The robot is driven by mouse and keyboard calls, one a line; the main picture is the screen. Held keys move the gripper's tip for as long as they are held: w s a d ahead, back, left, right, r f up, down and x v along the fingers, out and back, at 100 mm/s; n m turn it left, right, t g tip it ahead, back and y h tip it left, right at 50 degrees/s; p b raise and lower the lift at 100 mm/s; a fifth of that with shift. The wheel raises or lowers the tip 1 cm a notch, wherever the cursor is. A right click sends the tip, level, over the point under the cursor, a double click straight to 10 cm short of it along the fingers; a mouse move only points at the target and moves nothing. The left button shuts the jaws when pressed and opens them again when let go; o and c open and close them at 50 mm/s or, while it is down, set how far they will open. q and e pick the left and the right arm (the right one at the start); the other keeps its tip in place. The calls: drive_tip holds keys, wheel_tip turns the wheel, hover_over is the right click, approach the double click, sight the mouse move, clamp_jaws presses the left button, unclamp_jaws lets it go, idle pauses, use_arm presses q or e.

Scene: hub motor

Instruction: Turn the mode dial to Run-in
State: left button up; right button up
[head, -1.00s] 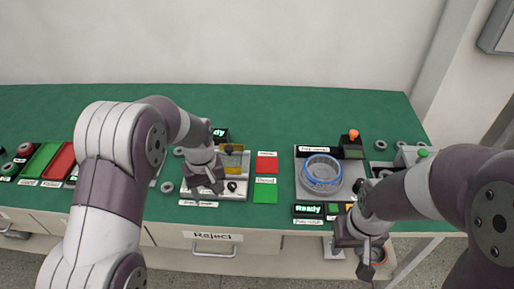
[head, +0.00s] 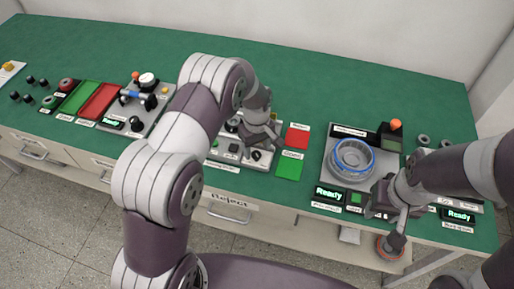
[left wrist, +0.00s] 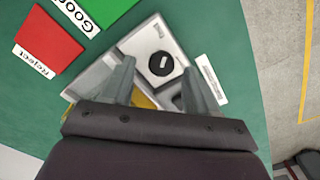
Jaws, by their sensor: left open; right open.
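The mode dial is a round black knob with a white bar on a light panel; it lies between my left fingertips in the left wrist view (left wrist: 161,64). In the head view the dial (head: 256,155) sits just below my left gripper (head: 270,143). That gripper is open above the panel (head: 219,152), its fingers either side of the dial in the wrist picture; I cannot tell whether they touch it. Markings around the dial are too small to read. My right gripper (head: 393,222) is open at the table's front edge, fingers pointing down.
Red Reject (head: 298,137) and green Good (head: 289,167) plates lie right of the panel. A fixture with a blue-ringed motor part (head: 353,157) and a "Ready" display (head: 329,193) stand further right. A red-rimmed round part (head: 390,247) shows below my right gripper. The rear green tabletop is clear.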

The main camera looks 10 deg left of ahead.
use_arm(q)
drive_tip(key=shift+s+a+f, duration=0.1)
drive_tip(key=shift+s+f, duration=0.05)
drive_tip(key=shift+f, duration=0.75)
drive_tip(key=c, duration=1)
drive_tip(key=shift+c, duration=0.2)
